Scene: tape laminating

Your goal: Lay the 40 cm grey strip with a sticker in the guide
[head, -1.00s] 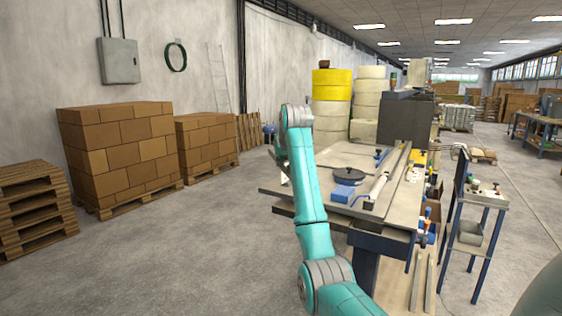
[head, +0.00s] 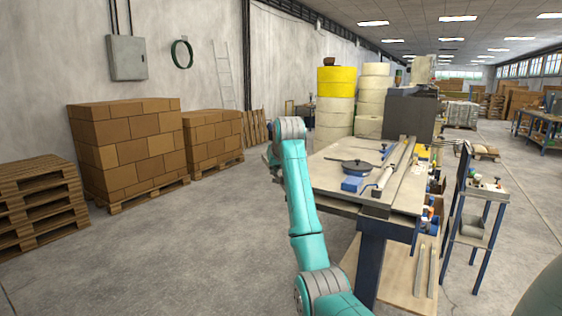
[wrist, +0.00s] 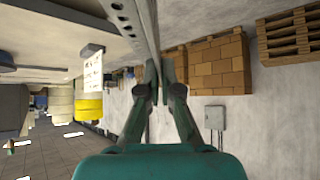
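The strip runs from between the fingers up to the top edge. I cannot make out a sticker on it. In the head view the gripper is mostly hidden behind my arm, left of the work table. The long guide rail (head: 402,165) lies along the right part of the work table (head: 335,181), apart from the gripper. A pale roller bar (head: 384,178) lies beside it.
A dark round disc (head: 356,167) and a blue block (head: 353,184) are on the table. A small side stand (head: 485,193) stands at the right. Carton stacks (head: 130,145) and pallets (head: 40,205) are at the left. The floor (head: 215,235) before them is clear.

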